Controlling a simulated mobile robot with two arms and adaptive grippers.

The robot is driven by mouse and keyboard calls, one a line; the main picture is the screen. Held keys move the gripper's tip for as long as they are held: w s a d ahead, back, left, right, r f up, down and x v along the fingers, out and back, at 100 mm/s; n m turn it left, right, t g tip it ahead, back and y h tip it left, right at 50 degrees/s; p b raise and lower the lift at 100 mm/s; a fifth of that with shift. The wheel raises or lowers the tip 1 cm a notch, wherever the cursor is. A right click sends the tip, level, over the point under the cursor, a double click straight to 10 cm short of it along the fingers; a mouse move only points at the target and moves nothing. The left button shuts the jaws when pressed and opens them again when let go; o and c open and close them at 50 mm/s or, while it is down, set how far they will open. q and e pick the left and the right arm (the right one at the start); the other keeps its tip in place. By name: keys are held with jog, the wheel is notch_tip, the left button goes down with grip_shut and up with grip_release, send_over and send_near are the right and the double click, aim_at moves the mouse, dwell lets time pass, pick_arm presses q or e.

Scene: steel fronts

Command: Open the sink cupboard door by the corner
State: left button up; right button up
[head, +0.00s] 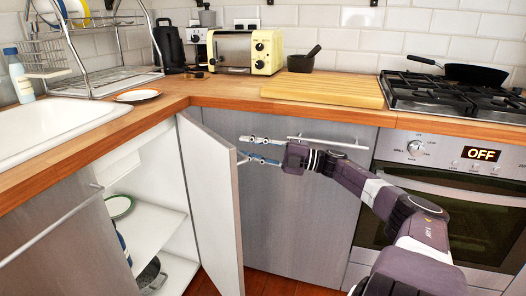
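The sink cupboard door (212,200) by the corner stands wide open, swung out towards me, with its pale inner face and edge showing. Its outer face and most of its handle are hidden behind its free edge. My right gripper (243,150) is just to the right of the door's upper free edge, on its outer side. Its two fingers point left and are apart, with nothing seen held between them. I cannot tell whether the lower finger touches the door or its handle. My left gripper is not in view.
The open cupboard has a white shelf (150,226) with dishes and a pan (149,272) below. A steel front with a bar handle (329,142) stands behind my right gripper, and the oven (455,190) is to the right. The wooden worktop (215,97) runs above.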

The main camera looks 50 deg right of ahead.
jog(key=shift+v, duration=2.3)
